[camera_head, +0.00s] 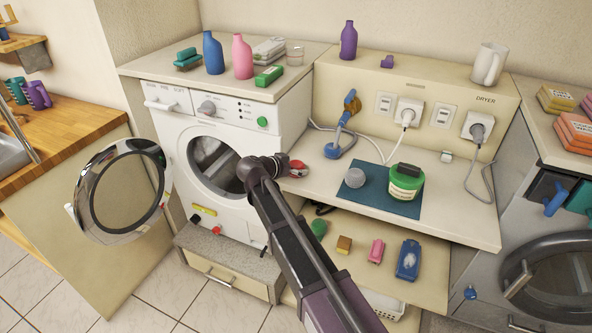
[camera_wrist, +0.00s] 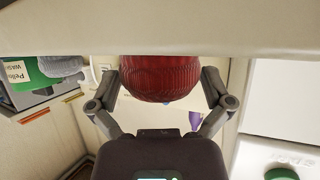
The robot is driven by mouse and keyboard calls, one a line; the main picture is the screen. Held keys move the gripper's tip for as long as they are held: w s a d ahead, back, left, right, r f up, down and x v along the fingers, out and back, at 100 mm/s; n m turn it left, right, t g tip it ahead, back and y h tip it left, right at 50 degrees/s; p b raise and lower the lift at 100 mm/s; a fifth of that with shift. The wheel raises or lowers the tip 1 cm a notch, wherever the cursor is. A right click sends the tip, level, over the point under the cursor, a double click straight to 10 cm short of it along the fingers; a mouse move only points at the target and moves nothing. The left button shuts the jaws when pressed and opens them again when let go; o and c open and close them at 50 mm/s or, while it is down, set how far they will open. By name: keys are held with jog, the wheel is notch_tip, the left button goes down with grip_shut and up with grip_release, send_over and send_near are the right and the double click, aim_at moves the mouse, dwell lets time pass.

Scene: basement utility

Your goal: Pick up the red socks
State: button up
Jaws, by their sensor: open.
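The red socks (camera_head: 298,169) lie as a small bundle at the left end of the middle counter, just right of the open washing machine. In the wrist view they are a rounded, ribbed dark red bundle (camera_wrist: 160,80). My gripper (camera_wrist: 160,92) is open, with one finger on each side of the bundle. I cannot tell whether the fingers touch it. A pale band hides the bundle's upper part in the wrist view. In the head view my gripper (camera_head: 284,164) is at the socks' left side, its fingers mostly hidden.
The washer door (camera_head: 122,190) hangs open at left. On the counter, a blue mat (camera_head: 378,207) bears a green jar (camera_head: 405,183) and a grey ball (camera_head: 354,177). A blue iron-like item (camera_head: 335,150) stands behind. A lower shelf (camera_head: 340,270) holds several small items.

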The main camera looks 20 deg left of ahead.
aim_at(296, 164)
jog(key=c, duration=1)
jog(key=shift+r, duration=0.15)
notch_tip(296, 164, up, 3)
jog(key=p, duration=0.3)
jog(key=shift+r, duration=0.1)
jog(key=shift+s+r+p, duration=0.15)
jog(key=shift+r+p, duration=0.1)
jog(key=shift+p, duration=0.25)
jog(key=s+a, duration=0.2)
jog(key=s, duration=0.5)
jog(key=s+a+r+p, duration=0.1)
jog(key=s+a, duration=0.2)
jog(key=s, duration=0.5)
jog(key=shift+a, duration=0.1)
